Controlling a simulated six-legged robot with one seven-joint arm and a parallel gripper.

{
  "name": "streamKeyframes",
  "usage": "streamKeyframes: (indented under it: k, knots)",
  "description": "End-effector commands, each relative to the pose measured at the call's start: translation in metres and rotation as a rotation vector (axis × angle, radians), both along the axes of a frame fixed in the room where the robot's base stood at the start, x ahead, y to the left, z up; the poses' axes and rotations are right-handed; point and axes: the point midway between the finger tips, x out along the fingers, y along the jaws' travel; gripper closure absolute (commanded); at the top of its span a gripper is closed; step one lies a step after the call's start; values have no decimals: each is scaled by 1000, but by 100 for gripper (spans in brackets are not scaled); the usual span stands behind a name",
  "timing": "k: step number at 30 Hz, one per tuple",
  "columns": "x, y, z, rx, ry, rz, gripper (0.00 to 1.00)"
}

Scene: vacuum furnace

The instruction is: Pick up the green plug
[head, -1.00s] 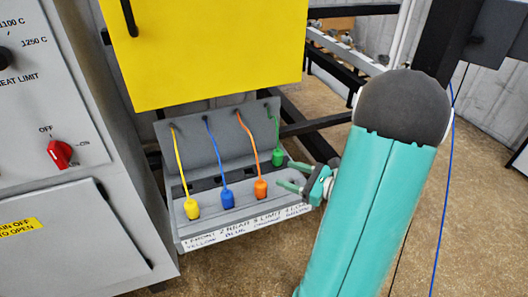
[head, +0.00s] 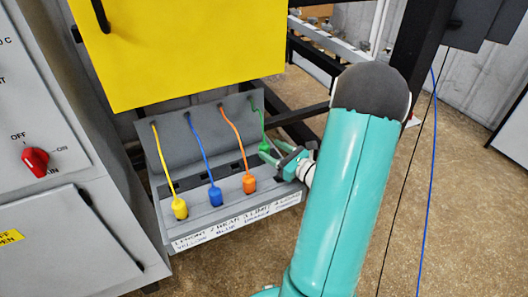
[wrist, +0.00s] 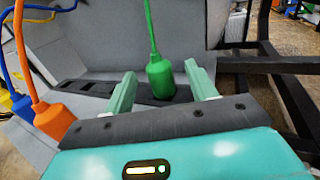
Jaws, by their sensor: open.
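The green plug (wrist: 160,78) hangs from its green cord in the wrist view, at the right end of the grey plug panel. It shows beyond and between the two fingertips of my gripper (wrist: 160,88), which is open with nothing held. In the head view, my gripper (head: 272,155) is at the right end of the panel and covers much of the green plug; its green cord (head: 256,106) shows above. I cannot tell whether the fingers touch the plug.
Orange (head: 249,184), blue (head: 215,196) and yellow (head: 180,208) plugs stand on the ledge to the left. A labelled strip (head: 235,222) runs along the front. A yellow panel (head: 185,50) hangs above, and dark frame bars (wrist: 262,64) are on the right.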

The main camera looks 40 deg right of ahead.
Motion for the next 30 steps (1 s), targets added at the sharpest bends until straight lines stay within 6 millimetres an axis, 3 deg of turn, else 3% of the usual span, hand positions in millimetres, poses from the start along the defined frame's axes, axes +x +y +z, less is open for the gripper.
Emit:
streamKeyframes:
  k: [7,14,22,30]
  knots:
    - [38,7,-2,-1,-1,4,44]
    - [42,7,-2,0,-1,1,44]
    - [41,7,-2,-1,-1,1,90]
    - [41,6,-2,-1,-1,1,91]
